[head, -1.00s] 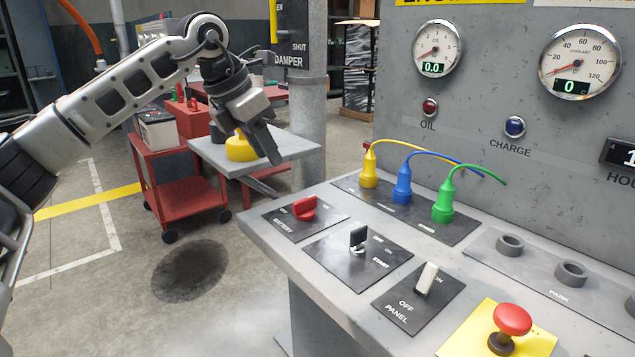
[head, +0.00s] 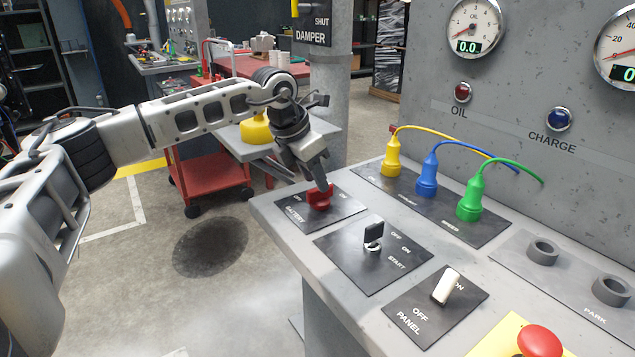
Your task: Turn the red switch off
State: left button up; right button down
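The red switch (head: 320,199) is a small rotary knob on a black plate marked BATTERY (head: 293,213), at the near left corner of the grey console. The plate has small labels to the left and right of the knob. My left gripper (head: 317,180) comes from the upper left and points down at the switch. Its fingertips are right at the top of the knob and hide part of it. I cannot tell whether they touch it, or how far apart the fingers are. My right gripper is not in view.
On the console (head: 265,210) are a black key switch (head: 373,235), a white panel switch (head: 447,286), a red push button (head: 540,342) and yellow, blue and green plugs (head: 470,200) with cables. A red cart (head: 210,184) stands behind, on open floor.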

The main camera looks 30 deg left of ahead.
aim_at(320, 196)
pick_arm(q)
jog(key=shift+x, duration=1.3)
grip_shut()
